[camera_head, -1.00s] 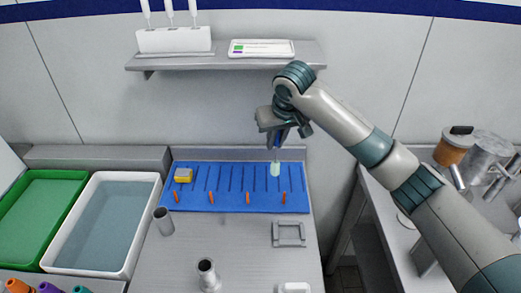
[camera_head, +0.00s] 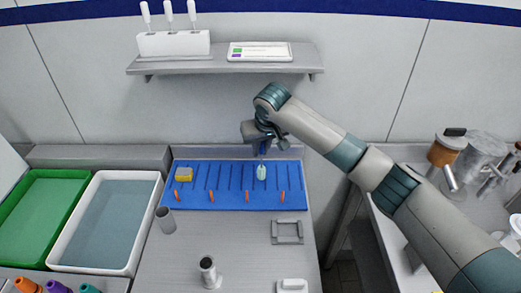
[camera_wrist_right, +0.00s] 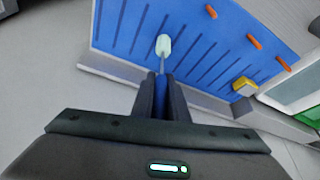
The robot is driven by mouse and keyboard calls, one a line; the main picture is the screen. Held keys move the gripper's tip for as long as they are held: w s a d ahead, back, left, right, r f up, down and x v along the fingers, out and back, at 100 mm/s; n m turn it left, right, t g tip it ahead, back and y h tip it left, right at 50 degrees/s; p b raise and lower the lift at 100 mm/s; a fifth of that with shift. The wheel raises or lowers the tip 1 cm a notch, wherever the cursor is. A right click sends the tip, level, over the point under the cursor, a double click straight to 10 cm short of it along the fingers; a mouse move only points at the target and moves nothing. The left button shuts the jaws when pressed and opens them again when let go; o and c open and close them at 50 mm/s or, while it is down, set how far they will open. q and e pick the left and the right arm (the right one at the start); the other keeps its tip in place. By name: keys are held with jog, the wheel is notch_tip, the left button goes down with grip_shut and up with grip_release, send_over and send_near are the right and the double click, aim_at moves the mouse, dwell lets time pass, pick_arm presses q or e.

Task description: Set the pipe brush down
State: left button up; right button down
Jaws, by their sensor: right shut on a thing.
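The pipe brush has a pale green-white bristle head (camera_head: 261,172), a thin stem and a blue handle. My right gripper (camera_head: 262,148) is shut on the blue handle, and the brush hangs head down over the blue mat (camera_head: 228,199). In the right wrist view the brush head (camera_wrist_right: 163,45) shows beyond the fingers (camera_wrist_right: 161,90), with the blue handle between them. Whether the head touches the mat cannot be told. My left gripper is not in view.
A yellow sponge (camera_head: 184,174) lies at the mat's left end, and several orange pegs (camera_head: 211,196) line its front edge. Grey tubes (camera_head: 166,219) and a square frame (camera_head: 287,231) stand nearer. A white water tub (camera_head: 134,181) is left. A shelf (camera_head: 222,64) overhangs behind.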

jog(key=shift+f, duration=0.75)
jog(key=c, duration=1.7)
grip_release()
jog(key=shift+f, duration=0.1)
jog(key=shift+c, duration=0.2)
jog(key=shift+s+r, duration=0.1)
jog(key=shift+r, duration=0.4)
jog(key=b+v, duration=0.3)
jog(key=v, duration=0.8)
jog(key=shift+r, duration=0.1)
